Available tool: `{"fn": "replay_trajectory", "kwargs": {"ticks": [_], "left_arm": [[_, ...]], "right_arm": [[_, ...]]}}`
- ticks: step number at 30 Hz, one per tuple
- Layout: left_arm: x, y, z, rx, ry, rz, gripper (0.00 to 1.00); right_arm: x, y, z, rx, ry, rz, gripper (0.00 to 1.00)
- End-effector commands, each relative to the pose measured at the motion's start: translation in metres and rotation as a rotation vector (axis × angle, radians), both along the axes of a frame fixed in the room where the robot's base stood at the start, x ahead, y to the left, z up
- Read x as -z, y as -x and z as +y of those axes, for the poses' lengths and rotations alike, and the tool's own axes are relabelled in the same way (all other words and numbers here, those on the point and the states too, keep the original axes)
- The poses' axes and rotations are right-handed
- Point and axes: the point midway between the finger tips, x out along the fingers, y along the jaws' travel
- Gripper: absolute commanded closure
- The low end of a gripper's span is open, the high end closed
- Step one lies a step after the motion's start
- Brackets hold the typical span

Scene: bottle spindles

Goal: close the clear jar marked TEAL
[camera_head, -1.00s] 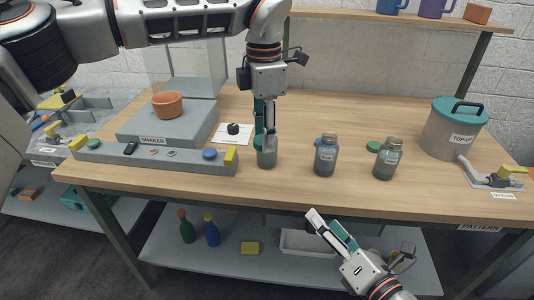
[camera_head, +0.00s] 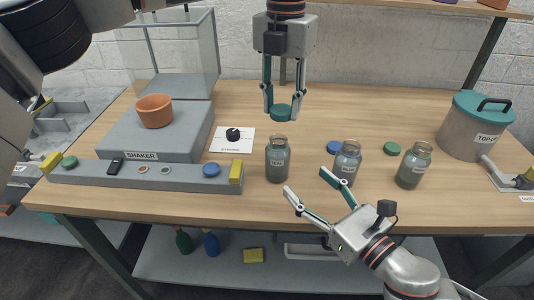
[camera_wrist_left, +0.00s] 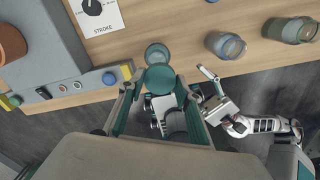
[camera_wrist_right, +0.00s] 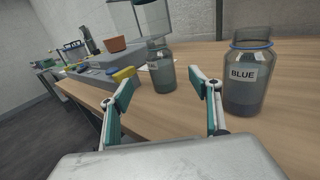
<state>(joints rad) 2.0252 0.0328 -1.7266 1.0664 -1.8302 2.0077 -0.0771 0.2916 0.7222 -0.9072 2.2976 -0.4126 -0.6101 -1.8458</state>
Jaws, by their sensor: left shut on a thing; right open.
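The clear jar marked TEAL (camera_head: 277,162) stands upright and open at the table's front; it also shows in the right wrist view (camera_wrist_right: 161,76). My left gripper (camera_head: 283,108) is shut on the teal lid (camera_head: 280,112) and holds it above the jar, apart from its mouth. In the left wrist view the lid (camera_wrist_left: 160,77) partly overlaps the jar (camera_wrist_left: 156,53), whose mouth shows beyond it. My right gripper (camera_head: 305,182) is open and empty, low in front of the jar and to its right. In the right wrist view the TEAL jar appears between its fingers.
The open BLUE jar (camera_head: 346,165) and another open jar (camera_head: 413,167) stand to the right. A blue lid (camera_head: 334,148) and a green lid (camera_head: 392,149) lie behind them. The shaker's front bar (camera_head: 150,176) is to the left. A TOP-UP pot (camera_head: 468,130) stands far right.

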Motion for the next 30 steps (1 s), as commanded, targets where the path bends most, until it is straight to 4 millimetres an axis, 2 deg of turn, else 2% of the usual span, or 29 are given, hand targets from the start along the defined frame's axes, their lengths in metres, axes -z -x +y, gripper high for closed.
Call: {"fn": "replay_trajectory", "kwargs": {"ticks": [19, 23, 30], "left_arm": [[0.0, 0.0, 0.0, 0.002, 0.0, 0.0, 0.75], [0.0, 0.0, 0.0, 0.002, 0.0, 0.0, 0.75], [0.0, 0.0, 0.0, 0.002, 0.0, 0.0, 0.75]], "right_arm": [[0.0, -0.003, 0.002, 0.0, -0.002, 0.0, 0.37], [-0.001, -0.013, 0.009, 0.001, -0.003, 0.0, 0.37], [-0.001, -0.046, 0.034, 0.0, -0.004, -0.001, 0.37]]}}
